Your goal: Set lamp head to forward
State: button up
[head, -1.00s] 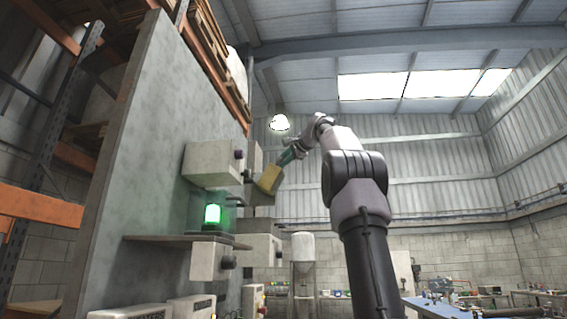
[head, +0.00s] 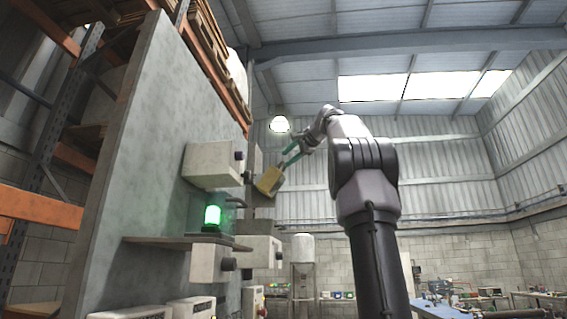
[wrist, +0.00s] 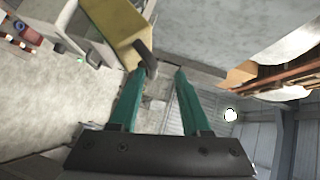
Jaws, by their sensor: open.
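A yellow boxy head (head: 269,181), apparently the lamp head, juts out from the grey wall-mounted boxes at centre and is tilted. The wrist view shows this yellow head (wrist: 118,28) at the upper left, with a short grey bar (wrist: 147,58) at its edge. My gripper (head: 286,159) has two green fingers and is just above and right of the yellow head. In the wrist view my gripper (wrist: 161,74) is open with nothing held. Its left fingertip is close to the grey bar; I cannot tell if they touch.
A green lit beacon (head: 212,215) stands on a shelf (head: 165,239) on the concrete panel (head: 150,150). Grey boxes with dark knobs (head: 212,165) stick out above and below it. Open room lies to the right of my arm.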

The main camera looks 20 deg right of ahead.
jog(key=v, duration=0.6)
jog(key=shift+s+r, duration=0.1)
